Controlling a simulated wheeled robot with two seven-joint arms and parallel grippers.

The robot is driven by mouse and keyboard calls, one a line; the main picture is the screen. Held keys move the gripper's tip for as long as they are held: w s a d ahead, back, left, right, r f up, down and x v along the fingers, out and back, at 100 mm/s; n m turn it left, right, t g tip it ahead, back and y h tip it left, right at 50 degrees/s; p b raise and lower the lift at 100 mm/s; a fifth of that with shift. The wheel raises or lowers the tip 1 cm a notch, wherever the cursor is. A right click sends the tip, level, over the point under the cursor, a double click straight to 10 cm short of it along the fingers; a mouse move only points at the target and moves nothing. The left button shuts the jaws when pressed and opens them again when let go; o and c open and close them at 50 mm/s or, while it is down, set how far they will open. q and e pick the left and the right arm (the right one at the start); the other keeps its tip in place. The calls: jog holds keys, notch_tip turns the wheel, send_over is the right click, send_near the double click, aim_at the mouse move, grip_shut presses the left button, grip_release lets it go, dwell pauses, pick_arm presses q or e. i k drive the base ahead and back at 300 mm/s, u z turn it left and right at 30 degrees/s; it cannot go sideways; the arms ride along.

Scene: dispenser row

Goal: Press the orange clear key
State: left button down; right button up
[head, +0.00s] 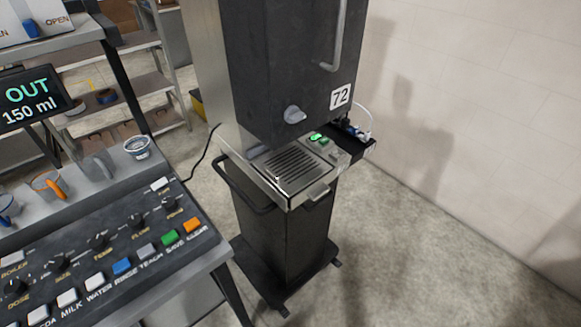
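The orange clear key (192,225) is the rightmost key in the front row of the dark sloped control panel (125,249) at the lower left. Its label below is small and hard to read. A green key (170,237) sits just left of it, then a grey key (147,250) and a blue key (123,265). Nothing covers the orange key. Neither of my grippers is in view.
Black knobs (137,222) stand behind the keys. Cups (47,185) stand on the ledge behind the panel, near a display reading OUT 150 ml (30,97). A dark machine numbered 72 (290,70) stands on a cart to the right. Floor right of the cart is clear.

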aim_at(190, 225)
jog(key=k, duration=1.35)
jog(key=z, duration=0.05)
jog(key=i, duration=0.95)
jog(key=z, duration=0.45)
